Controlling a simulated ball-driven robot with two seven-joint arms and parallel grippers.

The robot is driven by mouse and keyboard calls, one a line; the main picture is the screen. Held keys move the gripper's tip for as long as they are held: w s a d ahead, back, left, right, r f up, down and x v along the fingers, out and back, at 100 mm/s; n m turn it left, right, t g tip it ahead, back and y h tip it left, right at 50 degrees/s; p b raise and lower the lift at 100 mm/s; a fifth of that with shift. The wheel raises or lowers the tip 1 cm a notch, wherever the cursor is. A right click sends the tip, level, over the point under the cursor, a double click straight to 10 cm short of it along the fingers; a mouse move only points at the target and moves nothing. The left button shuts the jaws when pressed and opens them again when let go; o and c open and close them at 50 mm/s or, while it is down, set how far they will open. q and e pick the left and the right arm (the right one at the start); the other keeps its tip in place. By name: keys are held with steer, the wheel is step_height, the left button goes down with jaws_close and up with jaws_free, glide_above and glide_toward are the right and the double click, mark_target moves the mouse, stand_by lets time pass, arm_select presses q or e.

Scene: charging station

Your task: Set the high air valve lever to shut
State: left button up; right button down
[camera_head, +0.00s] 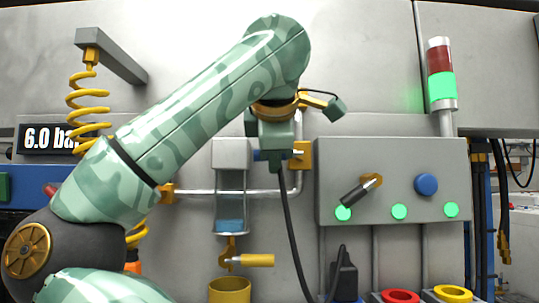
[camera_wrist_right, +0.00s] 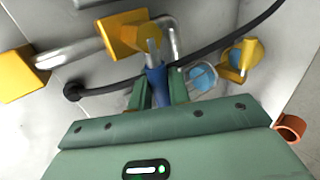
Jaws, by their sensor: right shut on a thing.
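The high air valve has a yellow body (camera_head: 301,155) on a grey pipe at the centre of the wall; it also shows in the right wrist view (camera_wrist_right: 122,38). Its blue-handled lever (camera_wrist_right: 156,88) points left from the body in the head view, across the pipe's upright run. My right gripper (camera_head: 277,158) is shut on the blue handle; in the right wrist view its fingers (camera_wrist_right: 156,93) stand either side of it. The gripper hides part of the lever in the head view. My left gripper is not in view.
A lower valve with a yellow handle (camera_head: 257,260) sits below a clear bowl with blue liquid (camera_head: 229,226). A grey control box (camera_head: 400,150) with a black-handled switch, blue button and green lamps is to the right. A black cable (camera_head: 287,215) hangs below my gripper. A display (camera_head: 48,138) reads 6.0.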

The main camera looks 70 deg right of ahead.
steer(key=shift+r, duration=0.1)
stand_by(0.6)
steer(key=c, duration=1.4)
jaws_free()
steer(key=shift+o, duration=0.2)
steer(key=b+v, duration=0.1)
steer(key=v, duration=1.5)
steer(key=shift+s, duration=0.3)
